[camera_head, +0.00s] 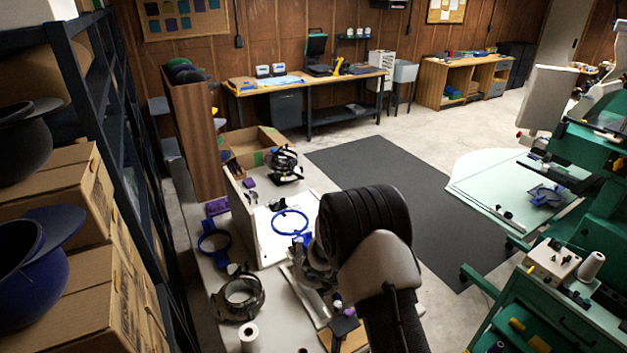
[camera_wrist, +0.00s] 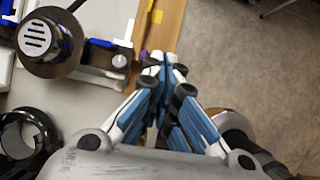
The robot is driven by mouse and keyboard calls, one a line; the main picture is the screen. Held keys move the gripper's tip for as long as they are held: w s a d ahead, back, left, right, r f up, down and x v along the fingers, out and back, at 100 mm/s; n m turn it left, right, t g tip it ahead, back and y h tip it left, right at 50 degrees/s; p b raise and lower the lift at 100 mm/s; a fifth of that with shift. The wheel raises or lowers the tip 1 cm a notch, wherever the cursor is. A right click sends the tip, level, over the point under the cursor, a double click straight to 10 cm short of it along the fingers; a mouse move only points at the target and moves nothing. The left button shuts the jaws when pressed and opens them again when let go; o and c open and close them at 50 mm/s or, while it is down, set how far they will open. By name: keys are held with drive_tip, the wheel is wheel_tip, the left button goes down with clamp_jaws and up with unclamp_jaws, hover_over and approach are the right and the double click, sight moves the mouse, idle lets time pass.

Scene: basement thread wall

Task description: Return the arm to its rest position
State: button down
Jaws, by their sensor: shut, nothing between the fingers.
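My gripper (camera_wrist: 164,62) shows in the wrist view with its blue and white fingers together and nothing between them. It is above the edge of the white worktable (camera_wrist: 90,95), beside a wooden strip (camera_wrist: 165,27). In the head view my arm reaches over the right side of the same table, and its dark, rounded joint hides the fingers. The arm is bent and extended over the bench, apart from the items as far as I can tell.
A blue hoop (camera_head: 290,222), a dark ring-shaped fixture (camera_head: 240,298) and a white thread cone (camera_head: 249,337) are on the table. Boxes and caps fill the shelf at left. A green machine (camera_head: 590,150) stands at right. A dark floor mat (camera_head: 385,180) is clear.

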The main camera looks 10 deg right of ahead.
drive_tip(key=s+d+r+m+y+b, duration=0.1)
drive_tip(key=s+r+m+b, duration=0.2)
drive_tip(key=s+r+m, duration=0.55)
drive_tip(key=s+d+r+m+b, duration=0.1)
drive_tip(key=s+r+m+b, duration=0.35)
drive_tip(key=r, duration=0.75)
drive_tip(key=s+a+m+t+y+b, duration=0.1)
drive_tip(key=s+m, duration=0.4)
drive_tip(key=s, duration=0.6)
drive_tip(key=s+a+m+y+b, duration=0.2)
drive_tip(key=s+a+m+b, duration=0.2)
drive_tip(key=s, duration=0.7)
drive_tip(key=shift+s+r+m+t+y, duration=0.15)
drive_tip(key=shift+r+m+t+y, duration=0.25)
drive_tip(key=shift+m, duration=0.1)
